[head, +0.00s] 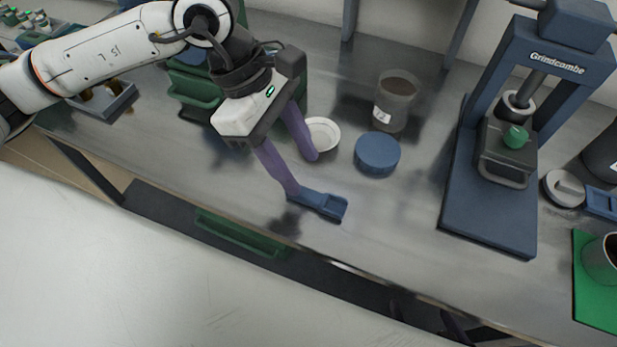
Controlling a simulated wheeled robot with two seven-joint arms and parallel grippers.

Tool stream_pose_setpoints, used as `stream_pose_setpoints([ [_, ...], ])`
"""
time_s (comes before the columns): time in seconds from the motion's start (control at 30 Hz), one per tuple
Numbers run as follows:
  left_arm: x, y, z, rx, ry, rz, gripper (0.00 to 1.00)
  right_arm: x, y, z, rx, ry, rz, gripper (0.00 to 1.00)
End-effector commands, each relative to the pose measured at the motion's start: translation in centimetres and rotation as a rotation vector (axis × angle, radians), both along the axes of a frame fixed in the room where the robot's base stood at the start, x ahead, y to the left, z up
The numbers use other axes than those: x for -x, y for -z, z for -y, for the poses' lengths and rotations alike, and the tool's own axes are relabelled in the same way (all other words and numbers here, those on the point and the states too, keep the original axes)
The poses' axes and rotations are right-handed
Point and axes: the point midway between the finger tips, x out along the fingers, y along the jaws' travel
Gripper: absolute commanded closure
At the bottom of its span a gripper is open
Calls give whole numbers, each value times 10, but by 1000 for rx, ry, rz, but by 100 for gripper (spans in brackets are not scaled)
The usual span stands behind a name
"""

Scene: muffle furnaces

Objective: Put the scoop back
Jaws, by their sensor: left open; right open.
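The blue scoop (325,205) lies on the metal bench near its front edge, with its open tray end pointing right. My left gripper (303,174) reaches down over the bench with its two purple fingers spread apart. The nearer fingertip is at the left end of the scoop and hides part of it. I cannot tell whether it touches. The other fingertip is behind, beside a white dish (322,135). The jaws are open and not closed on the scoop. I do not see my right gripper.
A blue round lid (377,153) and a jar of dark material (395,100) stand right of the gripper. A blue Grindcombe press (487,215) stands further right. Green bins (192,88) are behind the arm. A green mat (594,290) lies at far right. Bench right of the scoop is clear.

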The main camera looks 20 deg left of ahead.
Motion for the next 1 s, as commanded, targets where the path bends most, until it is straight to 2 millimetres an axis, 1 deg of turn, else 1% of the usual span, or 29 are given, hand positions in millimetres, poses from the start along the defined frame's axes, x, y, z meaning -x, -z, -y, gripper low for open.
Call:
stream_pose_setpoints([
  [0.03,-1,-11,-5,-1,-2,4,54,0,1,0,0,0,-1,21],
  [0.1,-1,-22,-10,-1,-1,4,54,0,1,0,0,0,-1,21],
  [0.2,-1,-35,-16,-1,-1,3,54,0,1,0,1,-1,-2,21],
  [0.3,-1,-44,-19,0,0,1,54,0,1,0,1,-1,-2,21],
  [0.43,0,-48,-21,0,0,-1,54,0,1,0,1,-1,-2,21],
  [1.0,0,-48,-21,0,0,-1,54,0,1,0,1,-1,-2,21],
])
